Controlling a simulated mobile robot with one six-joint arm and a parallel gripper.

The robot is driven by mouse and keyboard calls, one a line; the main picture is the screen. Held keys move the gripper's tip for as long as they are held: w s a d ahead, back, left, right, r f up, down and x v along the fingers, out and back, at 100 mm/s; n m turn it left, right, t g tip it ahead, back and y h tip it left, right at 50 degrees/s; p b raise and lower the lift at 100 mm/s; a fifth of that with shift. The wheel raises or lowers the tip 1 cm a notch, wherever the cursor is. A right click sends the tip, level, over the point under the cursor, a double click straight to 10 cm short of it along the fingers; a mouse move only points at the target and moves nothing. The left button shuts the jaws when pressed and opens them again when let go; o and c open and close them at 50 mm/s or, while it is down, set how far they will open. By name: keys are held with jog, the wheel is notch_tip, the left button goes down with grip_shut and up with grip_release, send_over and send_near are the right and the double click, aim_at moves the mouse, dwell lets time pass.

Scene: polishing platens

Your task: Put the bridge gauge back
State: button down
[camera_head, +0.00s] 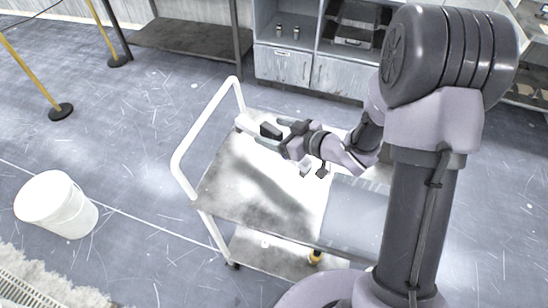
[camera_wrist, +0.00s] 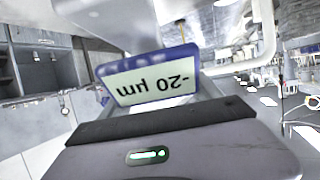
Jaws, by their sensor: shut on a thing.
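The bridge gauge, a pale grey bar-like body (camera_head: 249,126), is held above the far left part of the cart's top. In the wrist view its blue-framed display (camera_wrist: 152,79) is close up and reads -20 µm upside down, with part of its grey body (camera_wrist: 92,14) behind. My gripper (camera_head: 272,131) is shut on the gauge. The fingertips and contact points are mostly hidden in the wrist view. I cannot tell whether the gauge touches anything below.
The grey cart (camera_head: 225,185) has a white handle (camera_head: 187,140) on its left, a lower shelf (camera_head: 265,252), and a few small items (camera_head: 306,168) on top. A white bucket (camera_head: 57,204) and a barrier post (camera_head: 60,111) stand left. Cabinets (camera_head: 283,67) stand behind.

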notch_tip(320, 180, down, 7)
jog(key=b, duration=0.2)
jog(key=shift+w+f+b, duration=0.1)
jog(key=shift+b, duration=0.2)
jog(key=shift+r, duration=0.2)
jog(key=c, duration=0.6)
grip_release()
jog(key=shift+f, duration=0.25)
jog(key=o, duration=0.5)
jog(key=shift+r, duration=0.1)
jog(key=shift+c, duration=0.2)
